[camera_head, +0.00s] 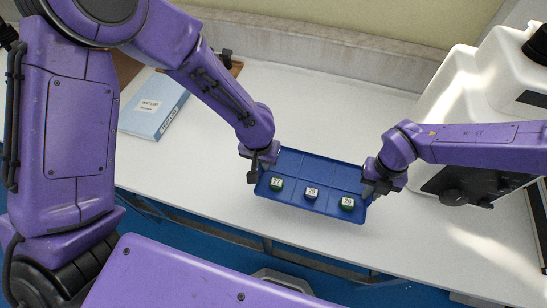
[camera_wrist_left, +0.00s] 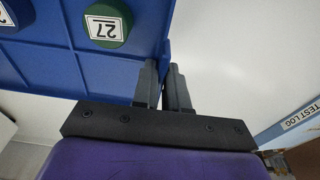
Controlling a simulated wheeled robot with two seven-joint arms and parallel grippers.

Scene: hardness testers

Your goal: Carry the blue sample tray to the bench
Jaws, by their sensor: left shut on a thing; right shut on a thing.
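The blue sample tray (camera_head: 303,183) is held between my two grippers over the white bench (camera_head: 236,195). It carries three numbered samples in its front row: a green one marked 27 (camera_head: 277,184), a bluish one marked 29 (camera_head: 311,193) and a green one marked 28 (camera_head: 347,202). My left gripper (camera_head: 257,170) is shut on the tray's left edge; the left wrist view shows its fingers (camera_wrist_left: 165,85) on the tray wall (camera_wrist_left: 140,70). My right gripper (camera_head: 374,184) is shut on the tray's right edge. I cannot tell whether the tray's underside touches the bench.
A blue test log binder (camera_head: 153,107) lies at the bench's back left; its label also shows in the left wrist view (camera_wrist_left: 299,116). A white and black hardness tester (camera_head: 462,100) stands close on the right. The bench is clear behind the tray.

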